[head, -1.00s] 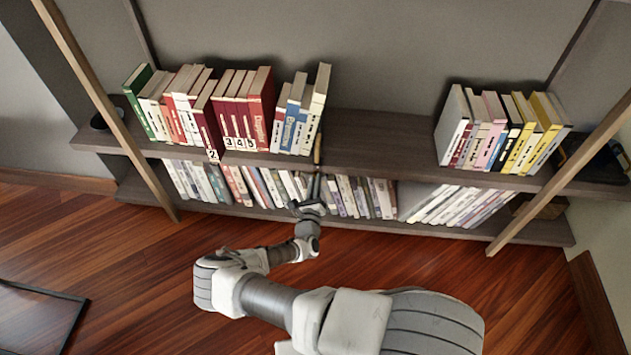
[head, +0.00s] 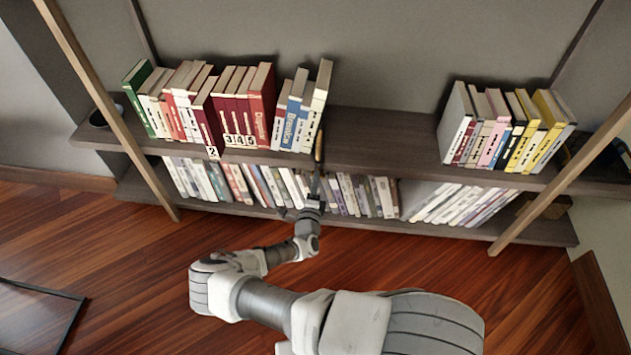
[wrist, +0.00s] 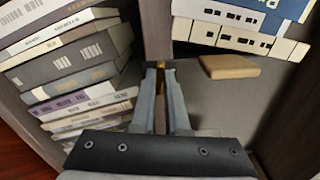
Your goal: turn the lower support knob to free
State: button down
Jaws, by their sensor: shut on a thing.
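My gripper (wrist: 161,70) is shut on a small brass-brown knob (wrist: 160,64), of which only a little shows between the fingertips. The knob is at the front edge of the upper shelf board (wrist: 154,30). In the head view my gripper (head: 316,180) points up at that edge, just below the upright books; the knob is too small to make out there. A light wooden piece (wrist: 228,67) stands beside the fingers, apart from them; it also shows in the head view (head: 318,146). Which way the knob is turned cannot be told.
Lower-shelf books (wrist: 75,65) stand close to the left finger in the wrist view. Upper-shelf books (wrist: 240,28) stand beyond the wooden piece. The upper board is bare (head: 380,140) to the right, before another book row (head: 505,130). Slanted wooden posts (head: 100,95) flank the shelves.

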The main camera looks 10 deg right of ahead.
jog(key=shift+n, duration=0.8)
jog(key=c, duration=0.9)
grip_release()
jog(key=shift+s, duration=0.1)
